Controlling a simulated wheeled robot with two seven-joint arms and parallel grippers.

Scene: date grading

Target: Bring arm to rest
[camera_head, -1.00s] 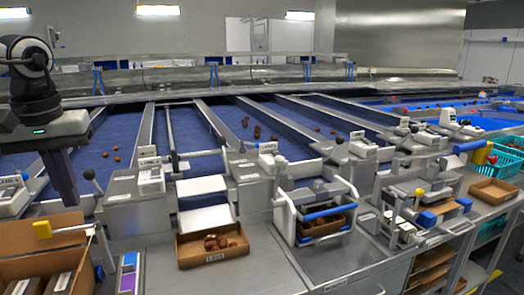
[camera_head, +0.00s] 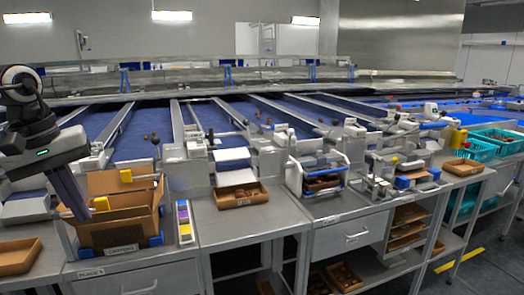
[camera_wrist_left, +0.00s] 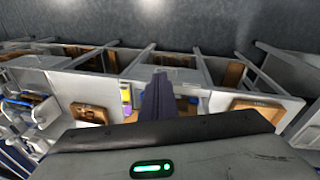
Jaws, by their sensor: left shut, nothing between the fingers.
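My left gripper (camera_head: 78,208) comes in from the left in the head view, its dark fingers pointing down in front of the left side of a large open cardboard box (camera_head: 128,232). The fingers are shut with nothing between them. In the left wrist view the closed fingers (camera_wrist_left: 157,85) point away over the counter edge toward the grey floor. Whether the fingers touch the box cannot be told. My right gripper is in neither view.
A shallow tray (camera_head: 20,257) lies left of the box. A date tray (camera_head: 242,196) and a framed weighing stand (camera_head: 318,172) stand on the counter to the right. Teal baskets (camera_head: 480,150) stand at the far right.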

